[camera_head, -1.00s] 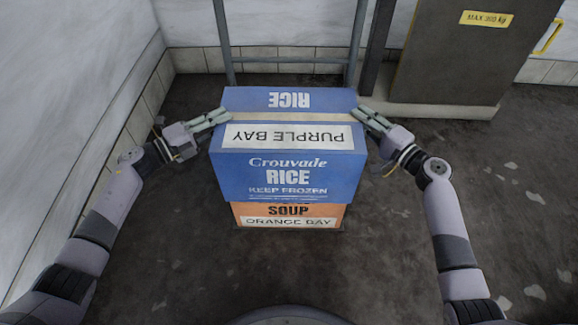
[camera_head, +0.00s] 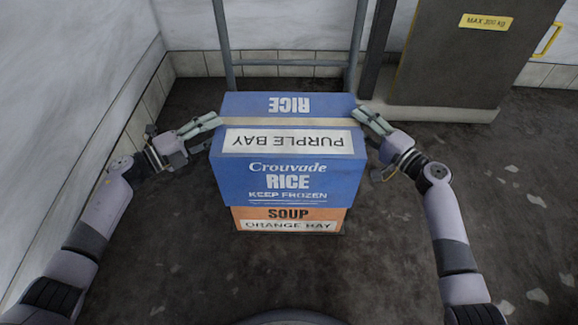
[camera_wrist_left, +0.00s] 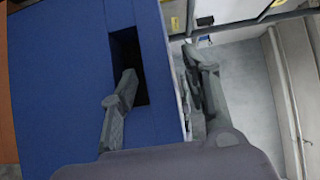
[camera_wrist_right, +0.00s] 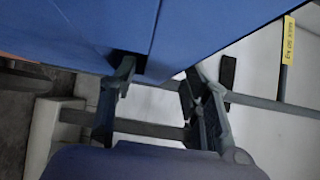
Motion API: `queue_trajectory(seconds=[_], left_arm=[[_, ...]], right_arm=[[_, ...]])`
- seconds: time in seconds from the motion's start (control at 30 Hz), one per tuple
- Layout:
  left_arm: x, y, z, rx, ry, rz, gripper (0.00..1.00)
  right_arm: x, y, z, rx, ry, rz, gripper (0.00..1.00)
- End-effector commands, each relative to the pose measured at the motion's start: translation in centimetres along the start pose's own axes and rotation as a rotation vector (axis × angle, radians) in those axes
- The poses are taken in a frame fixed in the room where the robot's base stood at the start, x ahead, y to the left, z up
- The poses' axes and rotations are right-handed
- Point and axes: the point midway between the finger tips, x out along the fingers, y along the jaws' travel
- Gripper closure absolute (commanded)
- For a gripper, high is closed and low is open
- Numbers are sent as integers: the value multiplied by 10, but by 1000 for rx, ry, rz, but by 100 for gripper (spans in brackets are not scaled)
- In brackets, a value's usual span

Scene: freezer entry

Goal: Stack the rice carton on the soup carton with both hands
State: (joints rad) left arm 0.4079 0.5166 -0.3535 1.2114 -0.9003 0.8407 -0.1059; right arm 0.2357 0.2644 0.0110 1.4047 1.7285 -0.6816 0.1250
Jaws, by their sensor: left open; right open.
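The blue rice carton (camera_head: 288,180) sits over the orange soup carton (camera_head: 288,214), hiding most of it; in the head view I see no gap between them. My left gripper (camera_head: 207,125) is open at the rice carton's left side. In the left wrist view, one finger of this gripper (camera_wrist_left: 165,85) is at the dark hand hole of the rice carton (camera_wrist_left: 60,80), the other outside the wall. My right gripper (camera_head: 372,119) is open at the right side. In the right wrist view, one finger of it (camera_wrist_right: 158,78) is at a dark hole in the rice carton (camera_wrist_right: 195,35).
A grey tubular frame (camera_head: 290,61) stands right behind the cartons. A dark panel with a yellow weight label (camera_head: 486,21) stands at the back right on a pale base. A white wall (camera_head: 75,100) is close on the left. The floor at right is clear.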

Motion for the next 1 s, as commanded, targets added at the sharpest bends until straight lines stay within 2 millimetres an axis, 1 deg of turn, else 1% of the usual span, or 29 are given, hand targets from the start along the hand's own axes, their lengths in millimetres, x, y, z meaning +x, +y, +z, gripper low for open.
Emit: queue_trajectory(seconds=[0.03, 0.2, 0.3, 0.4, 0.57, 0.67, 0.77, 1.0], left_arm=[[-12, 1, 1, 0, -3, 3, 57], [-50, 1, 0, 0, -2, 4, 57], [-69, 1, 0, 1, -1, 3, 57], [-83, 1, 0, 0, -1, 3, 57], [-94, 0, 0, 0, 0, 0, 57], [-96, 0, 0, 1, 0, -1, 57], [-96, 0, 0, 1, 0, -1, 57], [-96, 0, 0, 0, 0, -1, 57]], right_arm=[[0, 0, 0, 0, 0, 0, 57], [0, 0, 0, 0, 0, 0, 57], [0, 0, 0, 0, 0, 0, 57], [0, 0, 0, 0, 0, 0, 57], [-1, 0, 0, 0, 0, 0, 57], [-8, 1, 0, 1, 1, 1, 57], [-24, 1, 0, 0, 1, 2, 57], [-76, 1, 0, 0, 2, 2, 57]])
